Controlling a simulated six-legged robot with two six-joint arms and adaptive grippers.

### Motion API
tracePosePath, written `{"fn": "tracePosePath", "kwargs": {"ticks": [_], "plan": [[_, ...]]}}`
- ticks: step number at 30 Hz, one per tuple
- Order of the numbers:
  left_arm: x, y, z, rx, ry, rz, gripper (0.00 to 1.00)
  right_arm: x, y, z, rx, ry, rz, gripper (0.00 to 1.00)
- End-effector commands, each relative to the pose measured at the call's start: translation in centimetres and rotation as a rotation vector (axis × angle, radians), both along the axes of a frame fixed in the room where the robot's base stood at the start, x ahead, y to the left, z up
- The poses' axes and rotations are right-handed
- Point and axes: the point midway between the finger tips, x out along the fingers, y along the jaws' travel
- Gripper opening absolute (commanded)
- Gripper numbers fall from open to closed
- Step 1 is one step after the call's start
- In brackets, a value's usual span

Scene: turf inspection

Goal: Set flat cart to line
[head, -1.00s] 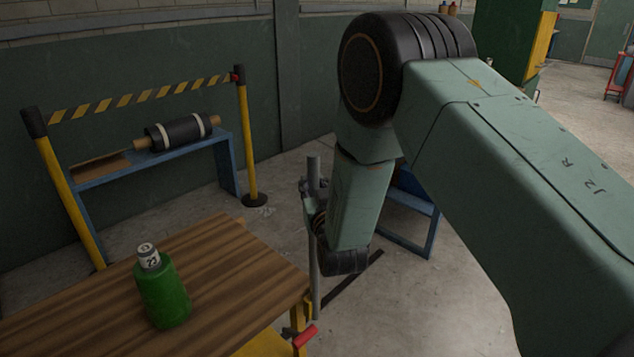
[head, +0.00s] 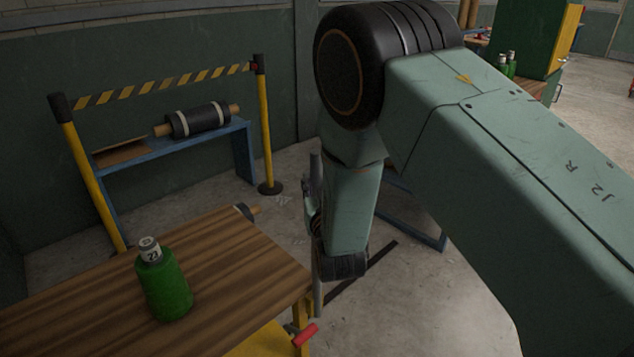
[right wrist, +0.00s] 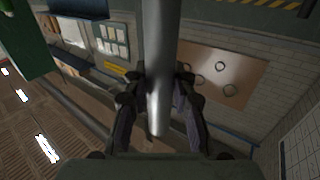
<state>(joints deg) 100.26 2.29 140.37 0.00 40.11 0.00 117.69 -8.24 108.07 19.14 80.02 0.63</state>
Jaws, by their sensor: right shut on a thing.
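The flat cart seems to be the wooden deck (head: 90,290) on a yellow frame at the lower left of the head view. A green bottle (head: 166,290) with a numbered white cap stands upright on it. A grey upright pole (head: 317,295) rises by the deck's right corner; its joint to the cart is not clear. My right gripper (head: 314,205) is shut on this pole, partly hidden by my arm. In the right wrist view the fingers close on both sides of the pole (right wrist: 160,60). My left gripper is not in view. A dark strip (head: 362,272), possibly the line, lies on the floor.
A striped barrier (head: 165,84) on yellow posts stands at the back left, before a blue bench (head: 190,144) with a black roll (head: 200,119). A red handle (head: 305,334) sticks out below the deck corner. Floor (head: 430,310) at right looks clear.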

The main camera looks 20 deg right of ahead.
Motion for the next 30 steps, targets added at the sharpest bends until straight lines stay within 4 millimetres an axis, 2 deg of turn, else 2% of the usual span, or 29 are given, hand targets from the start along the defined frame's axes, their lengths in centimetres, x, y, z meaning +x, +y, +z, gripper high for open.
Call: {"fn": "tracePosePath", "kwargs": {"ticks": [3, 4, 12, 23, 30], "plan": [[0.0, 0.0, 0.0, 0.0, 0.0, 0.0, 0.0, -0.2, 0.3, -0.4, -0.001, 0.01, 0.01, 0.0], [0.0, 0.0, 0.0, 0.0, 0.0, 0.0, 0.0, -0.2, 0.4, -0.4, -0.001, 0.01, 0.011, 0.25], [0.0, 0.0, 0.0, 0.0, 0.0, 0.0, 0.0, -0.1, 0.4, -0.2, -0.001, 0.006, 0.008, 0.48], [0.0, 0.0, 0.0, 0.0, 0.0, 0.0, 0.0, -0.5, 0.4, -0.2, -0.001, 0.005, 0.007, 0.48], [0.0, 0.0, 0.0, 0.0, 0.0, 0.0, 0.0, -3.8, 1.2, -0.2, -0.003, 0.008, 0.01, 0.48]]}}
